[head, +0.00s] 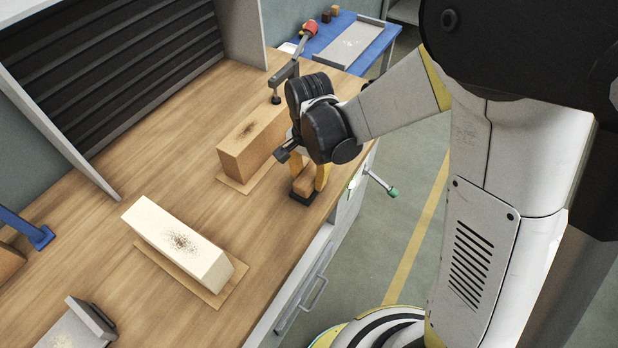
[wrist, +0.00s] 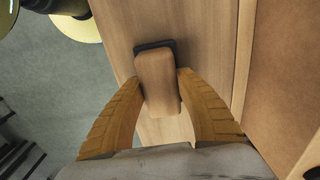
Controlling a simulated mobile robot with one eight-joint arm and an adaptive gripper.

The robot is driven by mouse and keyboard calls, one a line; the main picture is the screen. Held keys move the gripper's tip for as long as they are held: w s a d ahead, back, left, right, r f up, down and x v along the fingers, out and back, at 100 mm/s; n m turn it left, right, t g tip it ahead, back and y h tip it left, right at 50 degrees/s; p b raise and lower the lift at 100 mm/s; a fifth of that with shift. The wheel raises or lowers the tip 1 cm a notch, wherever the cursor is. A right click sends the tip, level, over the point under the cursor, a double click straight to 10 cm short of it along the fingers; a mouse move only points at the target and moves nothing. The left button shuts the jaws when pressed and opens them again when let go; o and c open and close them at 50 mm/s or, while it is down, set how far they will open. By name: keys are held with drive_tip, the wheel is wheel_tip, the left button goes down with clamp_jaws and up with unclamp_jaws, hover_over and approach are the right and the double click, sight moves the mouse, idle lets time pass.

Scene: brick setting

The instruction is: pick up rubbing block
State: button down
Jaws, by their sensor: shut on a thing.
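The rubbing block (head: 303,187) is a small brown wooden block with a dark base, near the bench's right edge in the head view. It also shows in the wrist view (wrist: 157,85), upright between the fingers, with its dark base at the far end. My gripper (head: 311,176) comes down over it, and its yellow fingers are shut on the block's two sides. The fingers also show in the wrist view (wrist: 161,77). I cannot tell whether the base touches the bench top.
A tan block (head: 252,148) on a thin board stands just left of my gripper, with a clamp (head: 284,76) behind it. A pale block (head: 178,243) lies nearer. A green-tipped handle (head: 381,184) juts past the bench edge. Bare wooden bench top (head: 160,150) lies farther left.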

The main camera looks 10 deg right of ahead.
sight(309, 174)
wheel_tip(309, 174, up, 5)
drive_tip(key=shift+f+p, duration=0.15)
drive_tip(key=shift+p, duration=1.05)
drive_tip(key=s+d+r+p, duration=0.1)
drive_tip(key=s+d+r, duration=0.1)
drive_tip(key=d, duration=0.3)
drive_tip(key=s+d+r+p, duration=0.2)
drive_tip(key=d+r, duration=0.2)
drive_tip(key=d, duration=0.1)
drive_tip(key=shift+s+d, duration=0.25)
drive_tip(key=shift+d, duration=0.15)
drive_tip(key=shift+r, duration=0.1)
drive_tip(key=c, duration=1.6)
unclamp_jaws()
drive_tip(key=c, duration=0.4)
